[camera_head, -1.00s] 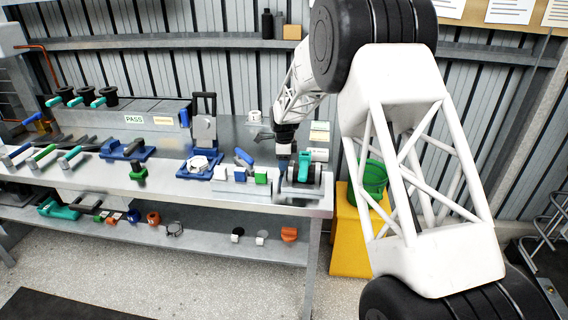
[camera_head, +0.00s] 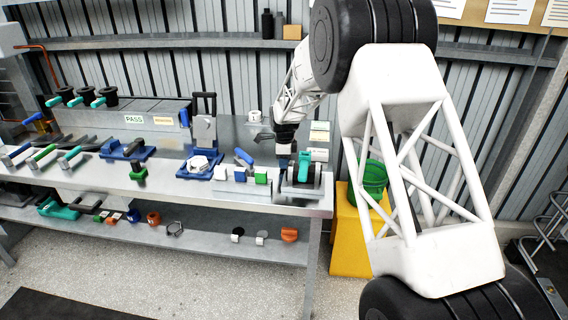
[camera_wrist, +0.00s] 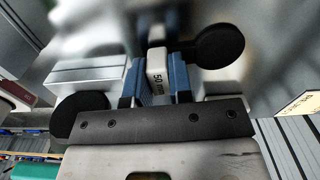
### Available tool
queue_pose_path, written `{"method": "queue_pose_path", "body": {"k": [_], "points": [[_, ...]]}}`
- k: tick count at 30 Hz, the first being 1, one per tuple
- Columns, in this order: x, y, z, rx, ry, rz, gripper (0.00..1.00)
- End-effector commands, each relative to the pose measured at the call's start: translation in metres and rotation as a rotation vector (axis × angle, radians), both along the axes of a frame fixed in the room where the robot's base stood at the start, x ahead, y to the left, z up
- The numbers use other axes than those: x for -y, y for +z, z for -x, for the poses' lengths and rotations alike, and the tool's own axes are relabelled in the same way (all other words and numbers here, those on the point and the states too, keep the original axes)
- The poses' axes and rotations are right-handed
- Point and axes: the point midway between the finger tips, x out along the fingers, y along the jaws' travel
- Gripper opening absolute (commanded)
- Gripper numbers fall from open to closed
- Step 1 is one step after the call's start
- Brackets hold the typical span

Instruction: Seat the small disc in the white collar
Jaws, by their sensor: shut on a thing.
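A white ring-like part (camera_head: 199,164), which looks like the white collar, sits on a blue base below an upright lever fixture in the head view. My gripper (camera_wrist: 156,78) is shut on a pale piece (camera_wrist: 156,62) marked "50 mm", held between blue finger pads. I cannot tell whether this piece is the small disc or part of it. In the head view my gripper (camera_head: 284,150) is at the bench's right end, right of the white ring and apart from it, beside a teal clamp (camera_head: 304,166).
White and green blocks (camera_head: 261,176) stand along the bench front between the ring and my gripper. Two black round parts (camera_wrist: 218,45) lie either side of the fingers in the wrist view. A green bucket (camera_head: 374,178) on a yellow stand is right of the bench.

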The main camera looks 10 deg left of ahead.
Motion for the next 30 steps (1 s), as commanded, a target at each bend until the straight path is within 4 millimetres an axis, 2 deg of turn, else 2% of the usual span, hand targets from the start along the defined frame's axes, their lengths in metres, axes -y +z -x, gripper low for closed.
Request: {"method": "queue_pose_path", "body": {"k": [8,30], "points": [[0.0,0.002,0.0,0.001,0.0,0.0,0.0],[0.0,0.027,0.0,0.001,0.0,0.0,0.0]]}}
